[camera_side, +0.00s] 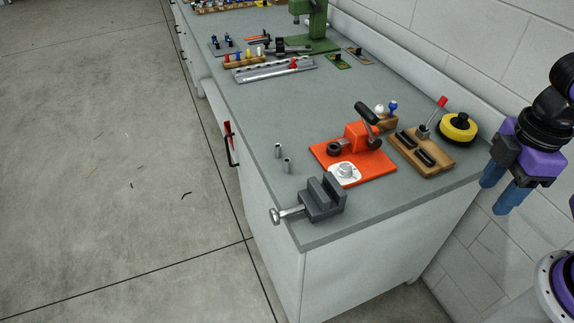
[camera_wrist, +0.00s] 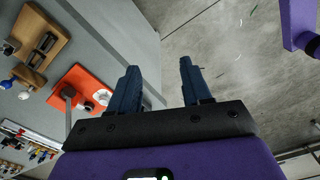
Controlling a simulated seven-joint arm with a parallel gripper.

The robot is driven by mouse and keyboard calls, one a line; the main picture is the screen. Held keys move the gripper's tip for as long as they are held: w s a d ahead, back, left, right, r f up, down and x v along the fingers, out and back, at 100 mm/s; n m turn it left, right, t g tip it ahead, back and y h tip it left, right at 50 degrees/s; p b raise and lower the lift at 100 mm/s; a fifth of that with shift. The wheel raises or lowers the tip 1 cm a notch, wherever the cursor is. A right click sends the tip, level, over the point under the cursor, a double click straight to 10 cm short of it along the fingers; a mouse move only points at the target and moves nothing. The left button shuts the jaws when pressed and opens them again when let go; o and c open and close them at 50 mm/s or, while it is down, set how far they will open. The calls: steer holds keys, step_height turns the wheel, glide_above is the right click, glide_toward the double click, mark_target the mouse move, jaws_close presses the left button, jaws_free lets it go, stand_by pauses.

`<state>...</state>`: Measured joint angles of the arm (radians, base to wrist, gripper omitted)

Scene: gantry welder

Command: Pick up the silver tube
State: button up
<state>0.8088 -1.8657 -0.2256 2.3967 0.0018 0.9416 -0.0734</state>
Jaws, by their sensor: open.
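Two small silver tubes stand upright on the grey bench top, a farther one (camera_side: 278,150) and a nearer one (camera_side: 287,165), close together near the bench's left edge. I cannot tell which one the task means. My gripper (camera_side: 494,198) hangs off the right side of the bench, far from the tubes, with its blue fingers apart and nothing between them. In the wrist view my gripper (camera_wrist: 160,67) is also open and empty, with floor and the bench edge beyond it. I cannot make out the tubes in that view.
A dark grey vise (camera_side: 322,200) stands at the bench's front corner by the tubes. An orange plate (camera_side: 378,165) with a clamp lies right of them. A wooden block (camera_side: 430,155) and yellow disc (camera_side: 458,127) are farther right.

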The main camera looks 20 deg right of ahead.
steer(key=w+a+r+n, duration=0.1)
steer(key=w+a+r, duration=0.1)
steer(key=w+a, duration=0.8)
steer(key=n, duration=0.4)
glide_above(287, 170)
step_height(287, 170, down, 5)
steer(key=f, duration=1.1)
steer(key=w+f, duration=0.1)
steer(key=f, duration=0.5)
steer(key=shift+d, duration=0.15)
jaws_close()
